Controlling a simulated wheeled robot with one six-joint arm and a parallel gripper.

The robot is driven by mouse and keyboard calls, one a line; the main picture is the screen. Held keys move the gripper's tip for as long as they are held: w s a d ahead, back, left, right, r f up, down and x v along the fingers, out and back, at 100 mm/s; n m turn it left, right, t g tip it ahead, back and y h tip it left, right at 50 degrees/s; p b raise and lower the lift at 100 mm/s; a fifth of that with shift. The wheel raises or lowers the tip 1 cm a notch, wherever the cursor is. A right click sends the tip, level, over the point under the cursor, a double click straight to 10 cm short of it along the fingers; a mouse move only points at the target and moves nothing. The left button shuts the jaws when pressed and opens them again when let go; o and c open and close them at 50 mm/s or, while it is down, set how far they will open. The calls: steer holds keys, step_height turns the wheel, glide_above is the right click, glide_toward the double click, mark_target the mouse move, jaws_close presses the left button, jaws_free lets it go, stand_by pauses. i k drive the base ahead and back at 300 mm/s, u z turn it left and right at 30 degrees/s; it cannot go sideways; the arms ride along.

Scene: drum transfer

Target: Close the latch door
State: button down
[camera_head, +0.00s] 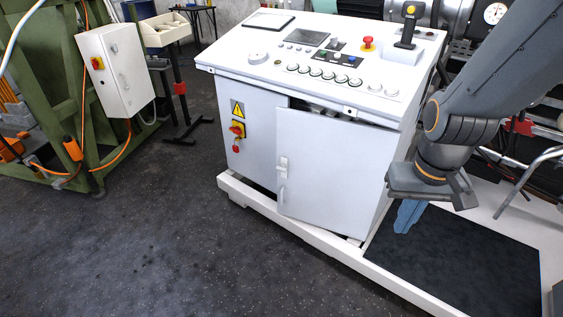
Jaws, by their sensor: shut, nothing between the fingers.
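The latch door (328,176) is a white panel on the front of a white control cabinet. It stands ajar, with its handle edge out from the cabinet and a dark gap showing along its top. A small latch handle (283,168) sits near its left edge. My gripper (408,216) is at the right of the cabinet, pointing down over the dark mat, clear of the door. Its blue-grey fingers are shut and hold nothing. The inside of the cabinet is mostly hidden by the door.
The control cabinet (252,88) has a sloping top with buttons, a red emergency stop (368,43) and a joystick (408,26). A white base rail (290,232) runs along its foot. A dark mat (455,262) lies at right. The floor (150,240) in front is clear.

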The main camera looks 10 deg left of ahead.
mark_target(333, 181)
steer(key=u, duration=0.3)
steer(key=i, duration=1)
steer(key=z, duration=0.5)
